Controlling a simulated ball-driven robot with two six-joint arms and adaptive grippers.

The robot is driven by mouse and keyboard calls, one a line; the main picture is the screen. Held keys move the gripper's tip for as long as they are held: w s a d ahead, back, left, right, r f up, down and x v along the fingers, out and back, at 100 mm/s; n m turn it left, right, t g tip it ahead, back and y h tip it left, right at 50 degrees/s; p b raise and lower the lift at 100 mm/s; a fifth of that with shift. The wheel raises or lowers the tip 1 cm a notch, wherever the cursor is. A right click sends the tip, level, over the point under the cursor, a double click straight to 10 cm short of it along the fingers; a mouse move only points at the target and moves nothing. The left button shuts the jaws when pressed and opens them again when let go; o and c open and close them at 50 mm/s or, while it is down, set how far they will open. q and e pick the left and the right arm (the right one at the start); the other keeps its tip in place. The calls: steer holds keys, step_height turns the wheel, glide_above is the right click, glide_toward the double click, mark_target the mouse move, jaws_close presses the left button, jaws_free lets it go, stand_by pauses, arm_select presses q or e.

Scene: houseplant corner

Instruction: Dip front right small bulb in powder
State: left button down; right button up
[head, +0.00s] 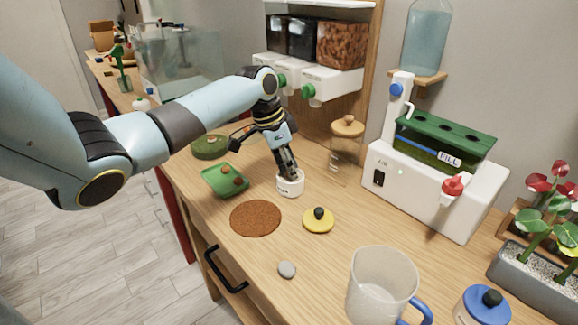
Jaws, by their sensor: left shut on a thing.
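My left gripper (289,172) points down into the mouth of a small white powder jar (290,188) on the wooden counter. Its fingers are shut, with the tips at or just inside the rim. The small bulb in them is hidden by the fingers and the jar wall. The powder inside is hidden too. A green tray (213,186) left of the jar holds brown bulbs, one toward the back (226,170) and one toward the right (238,181). A yellow lid with a black knob (318,222) lies on the counter, apart from the jar. My right gripper is not in view.
A clear jug (380,285), a blue-lidded jar (482,308), a white filling machine (435,190) and a planter (535,290) stand to the right. A cork-topped glass jar (346,150) stands behind.

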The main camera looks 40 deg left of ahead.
arm_select(q)
steer(key=shift+f+p, duration=0.3)
steer(key=shift+p, duration=0.9)
stand_by(4.3)
step_height(320, 180, up, 7)
steer(key=p, duration=0.7)
steer(key=shift+r, duration=0.1)
steer(key=shift+s, duration=0.1)
stand_by(0.4)
